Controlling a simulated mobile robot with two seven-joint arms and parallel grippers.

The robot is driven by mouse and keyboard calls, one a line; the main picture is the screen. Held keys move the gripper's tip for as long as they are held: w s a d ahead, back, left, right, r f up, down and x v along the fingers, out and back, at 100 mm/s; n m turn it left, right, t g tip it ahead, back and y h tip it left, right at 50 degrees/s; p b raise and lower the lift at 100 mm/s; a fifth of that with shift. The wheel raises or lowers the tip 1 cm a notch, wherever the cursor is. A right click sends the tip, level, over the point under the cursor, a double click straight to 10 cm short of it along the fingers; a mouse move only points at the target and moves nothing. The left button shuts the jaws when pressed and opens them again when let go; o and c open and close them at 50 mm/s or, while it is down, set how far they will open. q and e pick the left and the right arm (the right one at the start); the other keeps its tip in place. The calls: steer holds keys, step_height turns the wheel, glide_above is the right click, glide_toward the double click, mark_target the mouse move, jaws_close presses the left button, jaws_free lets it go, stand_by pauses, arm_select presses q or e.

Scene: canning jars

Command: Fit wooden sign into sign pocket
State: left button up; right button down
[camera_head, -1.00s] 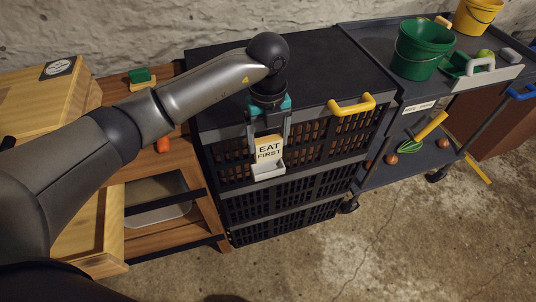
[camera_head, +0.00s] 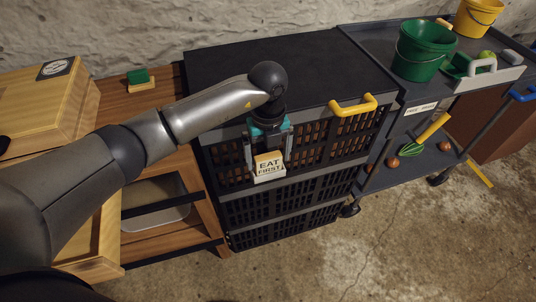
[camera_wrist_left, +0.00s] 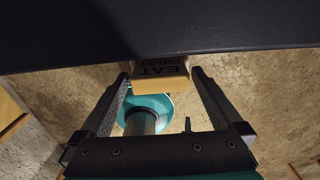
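The wooden sign (camera_head: 268,162), a pale block reading "EAT FIRST", stands upright in the white sign pocket (camera_head: 270,179) on the front of the black crate stack. The pocket's front lip covers the sign's lower edge. My left gripper (camera_head: 269,160) reaches down over the sign from above, one finger on each side. In the left wrist view the sign (camera_wrist_left: 161,82) lies between the fingertips (camera_wrist_left: 161,76), with a narrow gap at each side, so the gripper looks open around it. My right gripper is not in view.
The crate stack (camera_head: 290,65) has a dark flat top and a yellow handle (camera_head: 353,106). A wooden shelf unit (camera_head: 180,160) stands left. A cart (camera_head: 375,45) at right carries a green bucket (camera_head: 423,50) and a yellow bucket (camera_head: 477,17). Floor in front is clear.

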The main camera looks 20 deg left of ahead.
mark_target(268, 156)
arm_select(q)
steer(key=shift+r, duration=0.15)
step_height(268, 156, up, 2)
steer(key=shift+w+r+p, duration=0.1)
steer(key=shift+r+p, duration=0.1)
steer(key=shift+p, duration=0.35)
step_height(268, 156, up, 10)
steer(key=p, duration=0.2)
steer(key=shift+f, duration=0.15)
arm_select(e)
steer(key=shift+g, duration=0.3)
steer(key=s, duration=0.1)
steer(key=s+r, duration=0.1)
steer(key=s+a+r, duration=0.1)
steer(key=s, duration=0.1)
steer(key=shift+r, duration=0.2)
